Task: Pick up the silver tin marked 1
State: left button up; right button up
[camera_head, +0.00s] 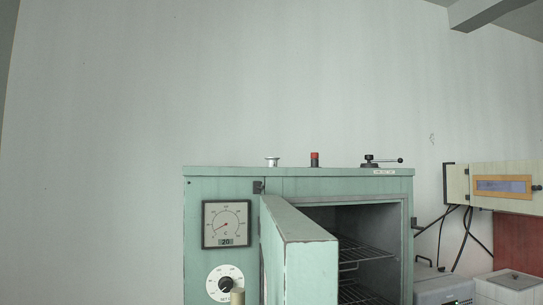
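No silver tin marked 1 shows in the head view. Neither of my grippers is in view. A pale green oven-like cabinet (230,177) stands at the lower middle, with its door (305,262) swung open toward me. Wire racks (362,252) show inside, and the part of them that I can see is empty. The door hides the left part of the inside.
A dial gauge (227,224) and a round knob (225,283) sit on the cabinet's front. A beige box with a display (503,187) is at the right, with black cables below it. A grey device (443,288) and a white-tiled box (508,287) stand at the lower right.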

aim_at(272, 162)
jog(key=i+l, duration=0.2)
jog(key=l, duration=0.15)
jog(key=i+l+u, duration=0.15)
jog(key=l, duration=0.2)
jog(key=i+l, duration=0.2)
jog(key=l, duration=0.15)
jog(key=i+l+u, duration=0.15)
jog(key=l, duration=0.2)
jog(key=i+l, duration=0.2)
jog(key=l, duration=0.2)
jog(key=u, duration=0.05)
